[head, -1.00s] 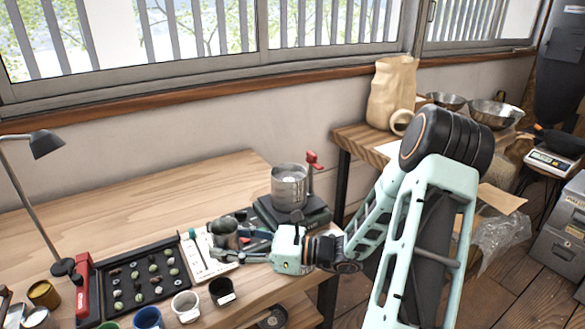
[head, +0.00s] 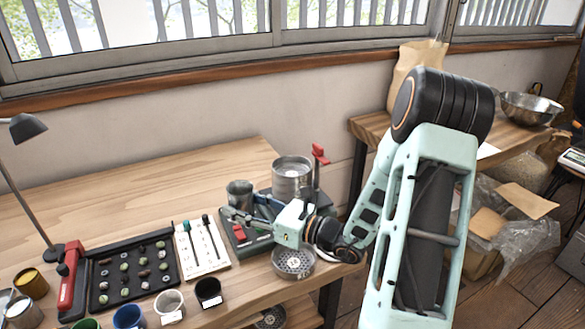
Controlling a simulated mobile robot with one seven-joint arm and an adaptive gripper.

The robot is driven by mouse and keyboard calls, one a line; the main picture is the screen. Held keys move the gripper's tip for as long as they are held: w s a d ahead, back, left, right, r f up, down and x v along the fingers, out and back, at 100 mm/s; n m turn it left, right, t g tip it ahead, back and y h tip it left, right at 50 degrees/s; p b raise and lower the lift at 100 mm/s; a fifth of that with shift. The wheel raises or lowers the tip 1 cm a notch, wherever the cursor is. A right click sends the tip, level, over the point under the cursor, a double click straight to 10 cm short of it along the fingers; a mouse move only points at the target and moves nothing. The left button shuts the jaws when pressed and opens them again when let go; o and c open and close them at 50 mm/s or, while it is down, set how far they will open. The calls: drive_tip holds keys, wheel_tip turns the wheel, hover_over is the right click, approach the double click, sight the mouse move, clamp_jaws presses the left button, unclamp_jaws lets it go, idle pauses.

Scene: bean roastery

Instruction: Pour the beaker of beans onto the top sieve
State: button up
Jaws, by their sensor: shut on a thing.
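A grey metal beaker (head: 240,193) is upright in my gripper (head: 236,213), whose fingers are shut on it from the right side. The beaker's contents cannot be made out. It is held above the workbench, left of the sieve stack. The sieve stack (head: 292,180) is a round silvery metal cylinder on a dark green base (head: 246,243), with a red-handled post at its right. The beaker's rim is about level with the stack in the head view, and a gap separates them. My gripper and wrist hide part of the base.
A round perforated metal dish (head: 293,262) lies near the bench's front edge. A black tray of beans (head: 132,276), a white card with tools (head: 203,246) and several small cups, including a white cup (head: 169,303), lie left. The bench's back (head: 150,190) is clear.

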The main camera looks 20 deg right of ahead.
drive_tip(key=w+d+m+t+h, duration=0.1)
drive_tip(key=d+m+t+h, duration=0.1)
drive_tip(key=h, duration=0.1)
drive_tip(key=shift+w+d+r+h+b, duration=0.15)
drive_tip(key=shift+w+d+h+b, duration=0.15)
drive_tip(key=shift+w+b, duration=0.1)
drive_tip(key=shift+w+d+r+m+t+h, duration=0.2)
drive_tip(key=shift+d+m+t+h, duration=0.2)
drive_tip(key=shift+d+m+h, duration=0.25)
drive_tip(key=w+d+r+m+t+p, duration=0.1)
drive_tip(key=d+r+m+p, duration=0.3)
drive_tip(key=r+m+p, duration=0.5)
drive_tip(key=shift+d+r+m+p, duration=0.25)
drive_tip(key=shift+m+p, duration=2.3)
drive_tip(key=shift+m, duration=0.1)
drive_tip(key=shift+w+h, duration=0.15)
drive_tip(key=shift+h, duration=0.2)
drive_tip(key=shift+w+d+r+m+p, duration=0.1)
drive_tip(key=shift+d+r+m+p, duration=0.2)
drive_tip(key=shift+m, duration=0.25)
drive_tip(key=shift+w+d+r+m+p, duration=0.1)
drive_tip(key=shift+d+m+p, duration=0.05)
drive_tip(key=shift+d+m, duration=0.35)
